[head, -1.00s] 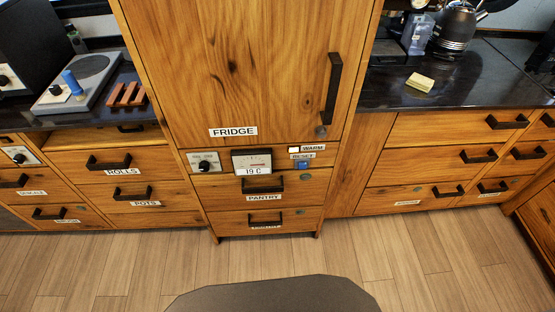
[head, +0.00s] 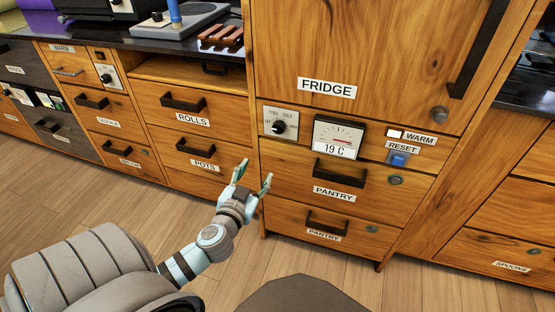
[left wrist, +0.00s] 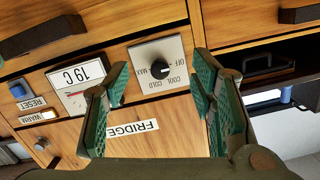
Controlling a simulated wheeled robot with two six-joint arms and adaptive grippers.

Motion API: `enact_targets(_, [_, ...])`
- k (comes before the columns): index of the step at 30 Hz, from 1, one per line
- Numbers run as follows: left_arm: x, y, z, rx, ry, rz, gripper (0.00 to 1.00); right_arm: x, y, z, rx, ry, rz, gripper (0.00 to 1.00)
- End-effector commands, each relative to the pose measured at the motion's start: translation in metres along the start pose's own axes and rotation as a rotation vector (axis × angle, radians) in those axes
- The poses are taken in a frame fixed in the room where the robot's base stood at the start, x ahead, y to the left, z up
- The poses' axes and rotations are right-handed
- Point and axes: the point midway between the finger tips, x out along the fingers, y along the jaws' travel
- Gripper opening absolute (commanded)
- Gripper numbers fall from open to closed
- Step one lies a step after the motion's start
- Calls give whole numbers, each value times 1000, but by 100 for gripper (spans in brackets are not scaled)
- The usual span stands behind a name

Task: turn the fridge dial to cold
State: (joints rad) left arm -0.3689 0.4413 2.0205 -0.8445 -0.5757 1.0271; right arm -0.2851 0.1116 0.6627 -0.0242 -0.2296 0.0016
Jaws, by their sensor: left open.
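The fridge dial (head: 279,127) is a black knob on a pale plate marked OFF, COOL, COLD and MAX, left of the fridge meter. Its pointer seems to be on the OFF side. It also shows upside down in the left wrist view (left wrist: 160,68), framed between the fingers and apart from them. The meter (head: 338,137) reads 19 C. My left gripper (head: 254,176) is open and empty, below the dial in the head view, before the pantry drawers' left edge. My right gripper is not in view.
A WARM lamp (head: 396,134) is lit above a blue RESET button (head: 398,159). Black handles stick out from the pantry drawers (head: 340,172) and the pots drawer (head: 195,148). The floor in front is clear.

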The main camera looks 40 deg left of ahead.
Motion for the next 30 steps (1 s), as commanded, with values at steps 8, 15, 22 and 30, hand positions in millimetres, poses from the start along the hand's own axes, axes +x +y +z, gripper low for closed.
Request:
enact_targets(8, [17, 0, -48, -56, 144, -6, 51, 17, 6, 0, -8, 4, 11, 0])
enact_targets(15, [86, -1, -57, -57, 140, -8, 51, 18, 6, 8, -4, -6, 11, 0])
enact_targets(22, [129, 0, -62, -56, 138, -5, 51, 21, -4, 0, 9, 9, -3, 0])
enact_targets(30, [136, 0, -63, -55, 137, -4, 51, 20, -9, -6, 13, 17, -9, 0])
